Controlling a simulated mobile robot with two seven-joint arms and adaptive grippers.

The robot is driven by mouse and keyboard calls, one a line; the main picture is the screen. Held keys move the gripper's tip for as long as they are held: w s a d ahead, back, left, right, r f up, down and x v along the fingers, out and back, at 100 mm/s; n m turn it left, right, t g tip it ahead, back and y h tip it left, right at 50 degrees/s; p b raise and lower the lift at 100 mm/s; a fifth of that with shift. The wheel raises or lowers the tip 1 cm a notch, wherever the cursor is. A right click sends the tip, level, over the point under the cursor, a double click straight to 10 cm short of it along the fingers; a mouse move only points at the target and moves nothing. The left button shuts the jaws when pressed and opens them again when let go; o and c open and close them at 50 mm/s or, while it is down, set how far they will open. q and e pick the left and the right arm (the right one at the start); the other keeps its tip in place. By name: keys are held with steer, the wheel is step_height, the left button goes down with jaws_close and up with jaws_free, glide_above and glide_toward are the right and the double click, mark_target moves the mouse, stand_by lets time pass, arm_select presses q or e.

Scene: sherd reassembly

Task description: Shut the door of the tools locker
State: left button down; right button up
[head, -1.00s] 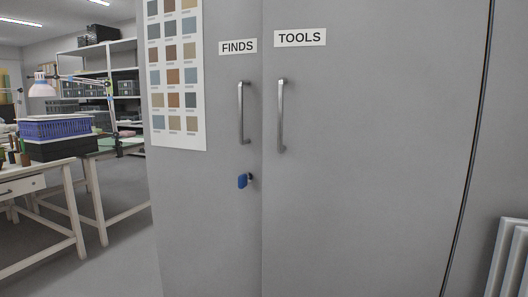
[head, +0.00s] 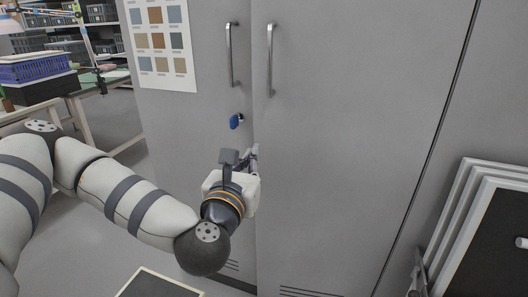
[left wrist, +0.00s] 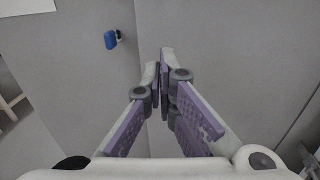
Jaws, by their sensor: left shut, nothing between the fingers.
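The tools locker door (head: 345,150) is the wide grey right-hand panel in the head view, with an upright metal handle (head: 270,60). Its left edge looks slightly forward of the neighbouring finds door (head: 205,120), so it seems a little ajar. My left gripper (head: 254,152) is shut and empty, below the handles near the seam between the doors. In the left wrist view its fingers (left wrist: 165,68) point at the grey door panel (left wrist: 225,50), just right of the seam. Whether they touch it I cannot tell. My right gripper is not in view.
A blue key tag (head: 236,121) hangs from the finds door's lock. A colour chart (head: 160,45) is on the grey surface at left. Framed panels (head: 470,220) lean at the right. A dark, pale-edged board (head: 160,285) lies low in front. Worktables stand at the far left.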

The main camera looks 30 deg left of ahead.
arm_select(q)
steer(key=b, duration=0.8)
glide_toward(266, 123)
steer(key=x, duration=0.6)
steer(key=shift+w+p, duration=0.25)
steer(key=shift+p, duration=0.05)
steer(key=shift+w, duration=0.3)
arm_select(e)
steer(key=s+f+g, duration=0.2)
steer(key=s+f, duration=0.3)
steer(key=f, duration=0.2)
arm_select(q)
steer(key=shift+a, duration=0.15)
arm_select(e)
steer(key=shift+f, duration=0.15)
